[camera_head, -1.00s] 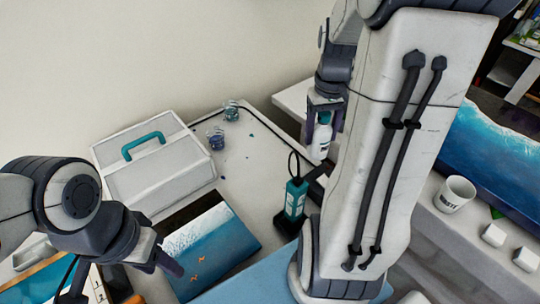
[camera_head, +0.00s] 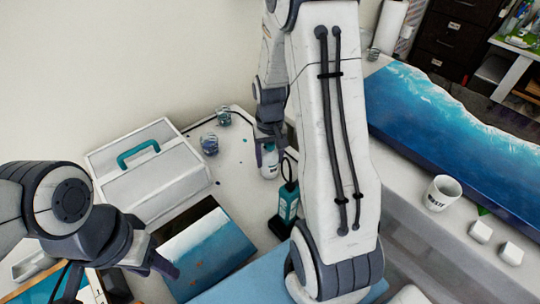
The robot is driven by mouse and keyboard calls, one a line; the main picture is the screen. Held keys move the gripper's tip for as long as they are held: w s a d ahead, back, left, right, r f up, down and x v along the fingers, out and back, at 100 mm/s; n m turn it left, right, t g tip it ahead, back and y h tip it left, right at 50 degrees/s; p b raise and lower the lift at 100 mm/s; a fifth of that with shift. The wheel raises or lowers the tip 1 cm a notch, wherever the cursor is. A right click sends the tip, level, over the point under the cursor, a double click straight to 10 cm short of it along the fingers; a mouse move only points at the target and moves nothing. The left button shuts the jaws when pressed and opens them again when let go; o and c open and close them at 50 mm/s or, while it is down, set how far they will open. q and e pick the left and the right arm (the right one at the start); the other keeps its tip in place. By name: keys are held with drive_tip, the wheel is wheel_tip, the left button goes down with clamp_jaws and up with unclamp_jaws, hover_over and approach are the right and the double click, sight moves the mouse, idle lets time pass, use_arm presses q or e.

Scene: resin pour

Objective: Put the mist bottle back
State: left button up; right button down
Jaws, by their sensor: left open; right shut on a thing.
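The mist bottle (camera_head: 269,164), small and white with a dark label, hangs upright in my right gripper (camera_head: 270,148). That gripper points down, shut on the bottle's upper part, which the fingers hide. The bottle is over the back right part of the white work table, close behind the teal torch; I cannot tell whether its base touches the surface. My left gripper (camera_head: 120,272) is open and empty at the lower left, beside the blue-and-white panel.
The teal torch (camera_head: 288,203) stands in a black holder. The blue-and-white panel (camera_head: 207,250) lies in front. A mug (camera_head: 443,192) and white blocks (camera_head: 480,231) are on the right.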

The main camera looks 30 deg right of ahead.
drive_tip(key=shift+f, duration=0.2)
drive_tip(key=shift+c, duration=0.6)
unclamp_jaws()
drive_tip(key=shift+r, duration=0.1)
